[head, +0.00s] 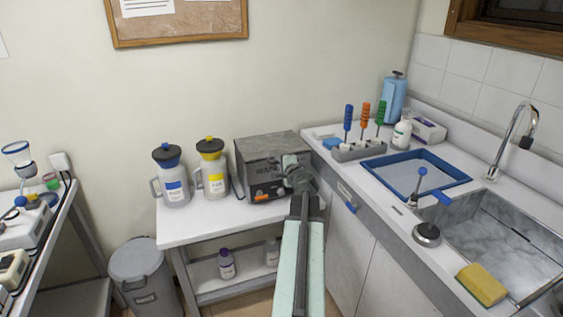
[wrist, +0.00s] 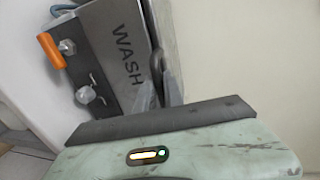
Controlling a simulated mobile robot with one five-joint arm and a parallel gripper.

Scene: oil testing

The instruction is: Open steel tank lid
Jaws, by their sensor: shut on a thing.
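The steel tank (head: 262,182) is a grey metal box on the white side table, with its flat lid (head: 272,146) on top. In the wrist view the tank's front (wrist: 112,60) shows the word WASH, an orange handle (wrist: 51,50) and metal knobs. The lid looks closed in the head view. My gripper (head: 292,170) is at the tank's front right side. The exact contact is partly hidden by the fingers.
A blue-labelled jug (head: 173,182) and a yellow-labelled jug (head: 213,175) stand left of the tank on the side table (head: 190,228). The counter to the right holds a tool rack (head: 358,151), a blue tray (head: 453,166) and a sink (head: 500,245). A grey bin (head: 140,268) stands on the floor.

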